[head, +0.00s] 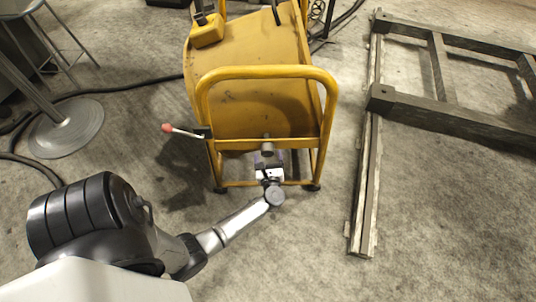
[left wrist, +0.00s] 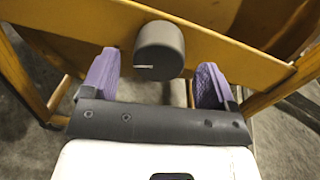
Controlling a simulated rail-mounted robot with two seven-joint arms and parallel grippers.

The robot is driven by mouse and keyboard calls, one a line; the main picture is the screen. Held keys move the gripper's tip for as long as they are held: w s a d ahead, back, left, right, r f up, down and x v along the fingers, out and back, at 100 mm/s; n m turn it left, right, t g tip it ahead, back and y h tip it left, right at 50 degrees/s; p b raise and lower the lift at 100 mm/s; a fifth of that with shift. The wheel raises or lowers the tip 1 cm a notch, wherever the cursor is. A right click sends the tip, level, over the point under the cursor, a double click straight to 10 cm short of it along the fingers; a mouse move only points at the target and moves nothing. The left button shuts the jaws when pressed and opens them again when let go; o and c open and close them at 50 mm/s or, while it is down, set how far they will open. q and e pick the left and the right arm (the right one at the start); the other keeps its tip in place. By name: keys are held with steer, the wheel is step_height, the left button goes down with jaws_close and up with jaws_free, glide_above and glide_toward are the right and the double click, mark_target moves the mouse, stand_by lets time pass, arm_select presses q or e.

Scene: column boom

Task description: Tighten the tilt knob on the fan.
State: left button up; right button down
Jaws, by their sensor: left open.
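The fan (head: 250,103) is a large yellow drum in a yellow tube frame, standing on the floor in the head view. The tilt knob is a dark grey cylinder (head: 267,147) on the frame's lower cross plate. It shows large in the left wrist view (left wrist: 159,50), with a short pale mark on its face. My left gripper (head: 269,160) is open just in front of the knob. In the left wrist view its two purple fingertips (left wrist: 157,78) stand apart, one to each side of the knob and a little below its centre. I cannot tell whether they touch it. My right gripper is not in view.
A red-tipped lever (head: 168,128) sticks out left of the fan. A wooden frame (head: 440,75) lies on the floor at the right. A round metal base (head: 66,128) and a dark hose (head: 120,86) are at the left.

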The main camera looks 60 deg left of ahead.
arm_select(q)
steer(key=shift+x, duration=1.15)
steer(key=shift+c, duration=0.3)
steer(key=shift+c, duration=0.8)
steer(key=c, duration=0.7)
